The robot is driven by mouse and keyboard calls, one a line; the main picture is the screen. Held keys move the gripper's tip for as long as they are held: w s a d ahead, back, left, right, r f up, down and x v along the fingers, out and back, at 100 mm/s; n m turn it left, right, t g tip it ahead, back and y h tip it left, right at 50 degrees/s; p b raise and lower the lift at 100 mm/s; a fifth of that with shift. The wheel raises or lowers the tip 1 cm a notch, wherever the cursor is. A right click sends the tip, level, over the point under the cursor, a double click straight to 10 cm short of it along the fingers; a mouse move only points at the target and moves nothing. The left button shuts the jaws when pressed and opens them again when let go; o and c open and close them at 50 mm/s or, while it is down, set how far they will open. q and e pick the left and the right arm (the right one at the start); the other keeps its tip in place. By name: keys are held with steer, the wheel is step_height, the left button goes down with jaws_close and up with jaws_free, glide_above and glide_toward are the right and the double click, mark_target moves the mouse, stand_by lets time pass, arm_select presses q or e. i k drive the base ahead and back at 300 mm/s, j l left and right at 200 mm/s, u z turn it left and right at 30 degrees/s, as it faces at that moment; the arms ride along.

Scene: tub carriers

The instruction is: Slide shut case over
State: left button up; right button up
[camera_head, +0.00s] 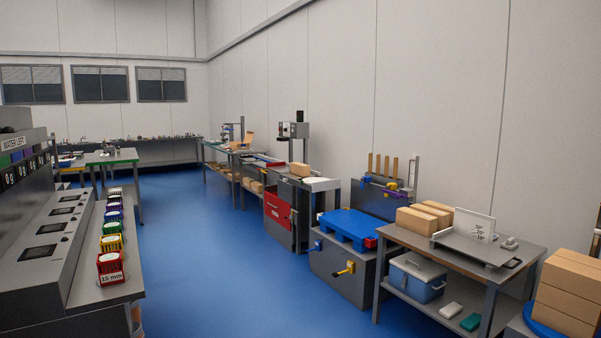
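Neither of my grippers is in view. I cannot tell for sure which thing is the case. Several closed brown cartons (417,220) lie side by side on the left part of a grey work table at the right. A flat grey plate (470,247) with an upright white board (474,224) lies beside them on that table. A blue-grey lidded box (417,277) stands on the table's lower shelf, and its lid looks shut. More brown cartons (569,290) are stacked on a blue round base at the right edge.
A blue platform (347,229) on a grey machine stands left of the table. A red-fronted unit (279,213) is farther back. A counter at the left holds a row of coloured bins (111,266). The blue floor (200,260) between is clear.

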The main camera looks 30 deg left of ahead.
mark_target(302, 170)
steer(key=i+j+u, duration=0.8)
steer(key=i+u, duration=0.6)
steer(key=i, duration=4.65)
steer(key=i+z, duration=0.15)
steer(key=i, duration=0.45)
steer(key=i+j+z, duration=0.15)
steer(key=i, duration=0.45)
steer(key=i+j+z, duration=0.2)
steer(key=i, duration=0.35)
